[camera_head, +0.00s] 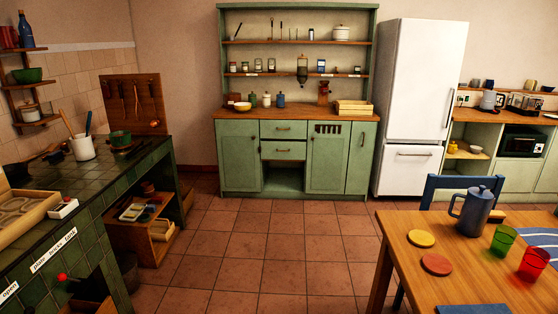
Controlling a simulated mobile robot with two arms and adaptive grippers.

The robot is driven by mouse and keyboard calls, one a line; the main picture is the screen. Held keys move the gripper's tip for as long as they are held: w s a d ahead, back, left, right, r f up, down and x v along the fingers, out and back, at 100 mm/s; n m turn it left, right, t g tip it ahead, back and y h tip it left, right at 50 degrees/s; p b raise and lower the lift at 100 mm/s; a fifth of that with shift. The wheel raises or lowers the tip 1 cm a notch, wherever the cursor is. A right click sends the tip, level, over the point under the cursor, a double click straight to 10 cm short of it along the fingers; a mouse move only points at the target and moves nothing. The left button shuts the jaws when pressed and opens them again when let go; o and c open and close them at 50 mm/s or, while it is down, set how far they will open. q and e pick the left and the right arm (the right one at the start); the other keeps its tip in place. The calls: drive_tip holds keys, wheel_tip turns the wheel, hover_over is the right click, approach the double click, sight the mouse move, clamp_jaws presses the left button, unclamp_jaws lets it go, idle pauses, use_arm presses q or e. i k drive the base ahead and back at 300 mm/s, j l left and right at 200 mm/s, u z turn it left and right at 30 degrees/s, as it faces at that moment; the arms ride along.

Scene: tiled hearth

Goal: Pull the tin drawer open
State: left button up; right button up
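No drawer in view is marked as the tin drawer, so I cannot tell which one it is. The green dresser at the back has an upper drawer (284,130) and a lower drawer (284,150), one above the other. Both look shut, each with a small handle on its front. Below them is an open recess. Neither of my grippers shows in the head view.
A green-tiled counter (95,180) runs along the left, with an open wooden shelf unit (138,243) under it. A wooden table (385,262) with a blue jug (475,213) stands at right. The tiled floor (275,245) between is clear. A white fridge (422,90) stands beside the dresser.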

sight(270, 128)
drive_tip(key=i, duration=4.25)
